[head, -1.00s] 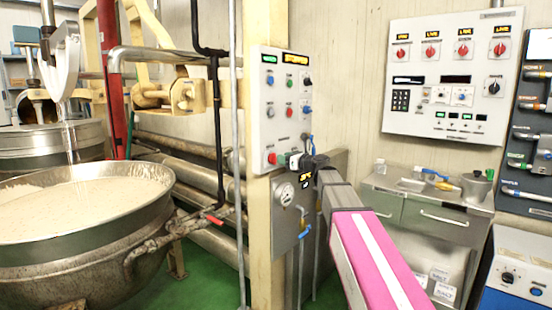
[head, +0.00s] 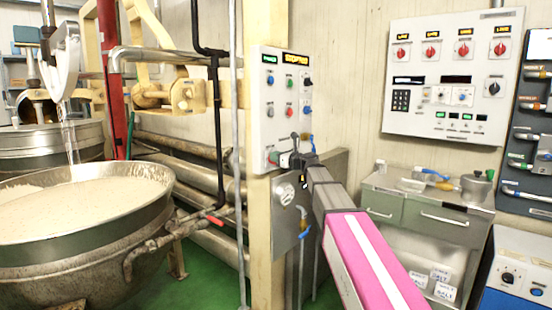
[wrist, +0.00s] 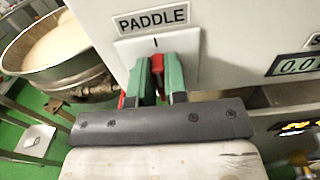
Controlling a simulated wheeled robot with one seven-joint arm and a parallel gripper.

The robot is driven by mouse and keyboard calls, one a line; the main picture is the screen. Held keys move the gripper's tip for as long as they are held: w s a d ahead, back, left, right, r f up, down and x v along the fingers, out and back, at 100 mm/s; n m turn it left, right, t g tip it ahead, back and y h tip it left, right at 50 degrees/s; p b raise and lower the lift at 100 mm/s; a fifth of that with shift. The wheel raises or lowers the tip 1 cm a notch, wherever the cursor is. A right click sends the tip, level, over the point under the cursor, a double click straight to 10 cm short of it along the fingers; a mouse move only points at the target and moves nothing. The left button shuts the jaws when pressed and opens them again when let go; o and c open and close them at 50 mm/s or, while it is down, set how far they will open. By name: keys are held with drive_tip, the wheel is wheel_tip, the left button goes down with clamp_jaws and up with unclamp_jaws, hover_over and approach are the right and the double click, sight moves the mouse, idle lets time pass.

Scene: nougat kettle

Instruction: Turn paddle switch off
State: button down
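The paddle switch (wrist: 158,63) is a red part on a white plate under a PADDLE label, with an "I" mark above it. In the wrist view the green fingers of my gripper (wrist: 160,78) are at the plate, a narrow gap between them. Red shows in this gap and also left of the left finger. The fingers hide most of the switch, so its position and whether they grip it are unclear. In the head view my gripper (head: 284,160) is at the lower part of the grey control panel (head: 263,110).
A large kettle (head: 90,245) of pale mass stands at the left. A gauge box (head: 286,235) is below the panel. A steel cabinet (head: 440,220) and a white wall panel (head: 450,75) are at the right. Blue-handled valves (head: 305,232) are close to my arm.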

drive_tip(key=shift+n, duration=0.4)
drive_tip(key=n, duration=0.4)
drive_tip(key=shift+s+a, duration=0.2)
drive_tip(key=n, duration=0.4)
drive_tip(key=shift+s+a+f, duration=0.1)
drive_tip(key=shift+s+f, duration=0.1)
drive_tip(key=n, duration=0.5)
drive_tip(key=shift+s+a+f, duration=0.1)
drive_tip(key=shift+f, duration=0.15)
drive_tip(key=shift+f+n, duration=0.2)
drive_tip(key=shift+n, duration=1.8)
drive_tip(key=c, duration=1.1)
unclamp_jaws()
drive_tip(key=shift+c, duration=0.2)
